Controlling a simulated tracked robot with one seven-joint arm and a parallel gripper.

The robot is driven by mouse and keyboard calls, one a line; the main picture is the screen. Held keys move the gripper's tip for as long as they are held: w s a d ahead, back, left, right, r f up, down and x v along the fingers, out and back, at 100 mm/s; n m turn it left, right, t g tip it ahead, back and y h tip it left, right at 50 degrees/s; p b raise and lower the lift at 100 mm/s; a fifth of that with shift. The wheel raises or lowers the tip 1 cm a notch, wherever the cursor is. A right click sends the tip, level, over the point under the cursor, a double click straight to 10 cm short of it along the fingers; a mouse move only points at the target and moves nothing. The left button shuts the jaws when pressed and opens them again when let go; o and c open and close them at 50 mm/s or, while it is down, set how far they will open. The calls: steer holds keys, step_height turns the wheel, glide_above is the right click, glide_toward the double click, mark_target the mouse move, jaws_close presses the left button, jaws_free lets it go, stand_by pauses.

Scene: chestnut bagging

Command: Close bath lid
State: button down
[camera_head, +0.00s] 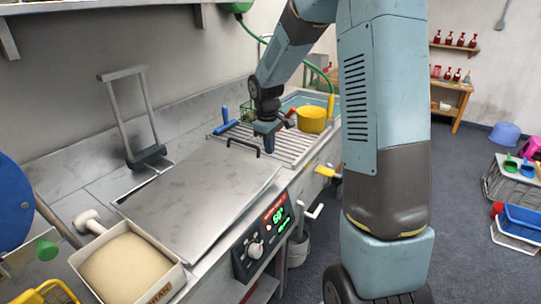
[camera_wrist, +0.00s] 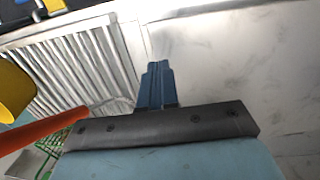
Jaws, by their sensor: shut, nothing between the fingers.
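The bath lid (camera_head: 198,192) is a flat grey metal sheet lying over the bath, with a dark bar handle (camera_head: 244,145) along its far right edge. A dark opening shows along the lid's left edge. My gripper (camera_head: 268,148) points down beside the handle at the lid's far end; I cannot tell whether it touches it. In the wrist view my gripper (camera_wrist: 157,66) has its blue fingers together with nothing between them, and the pale lid (camera_wrist: 225,60) fills the right side.
A slatted drain rack (camera_head: 289,146) lies beyond the lid, with a yellow pot (camera_head: 312,119) and a green wire basket (camera_head: 250,111) near it. A control panel (camera_head: 264,236) reading 60° is on the front. A white box of brown powder (camera_head: 127,268) stands at the near left.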

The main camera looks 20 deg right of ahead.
mark_target(262, 162)
steer(key=w+a+r, duration=0.1)
steer(key=a+r, duration=0.2)
steer(key=r, duration=0.6)
steer(key=f, duration=0.9)
steer(key=w+d+f, duration=0.1)
steer(key=f, duration=0.3)
steer(key=shift+f, duration=0.25)
steer(key=shift+a+f, duration=0.1)
